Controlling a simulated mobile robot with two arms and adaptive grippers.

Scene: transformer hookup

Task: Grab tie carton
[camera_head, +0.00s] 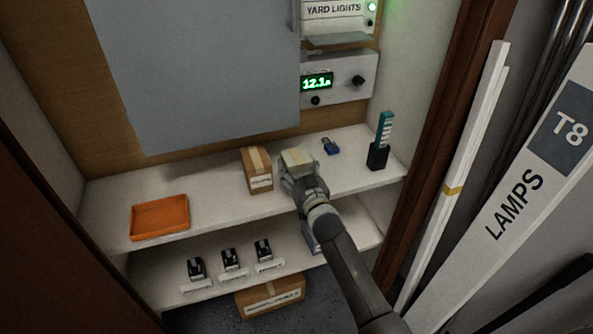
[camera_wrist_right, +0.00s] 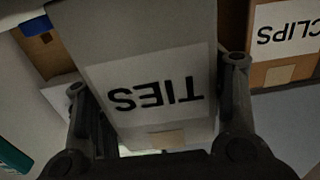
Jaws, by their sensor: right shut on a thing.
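The tie carton (camera_wrist_right: 150,75) is a pale box with a white label reading TIES, upside down in the right wrist view. It sits between the two fingers of my right gripper (camera_wrist_right: 160,115), which is shut on it. In the head view the carton's top (camera_head: 297,158) shows at the tip of my right gripper (camera_head: 299,172), over the upper shelf. I cannot tell whether the carton's base touches the shelf. My left gripper is not in view.
A brown carton (camera_head: 257,170) labelled CLIPS in the wrist view (camera_wrist_right: 285,40) stands close left. A blue padlock-like item (camera_head: 330,147) and a dark holder (camera_head: 378,157) stand right. An orange tray (camera_head: 160,217) is far left. The shelf between tray and cartons is clear.

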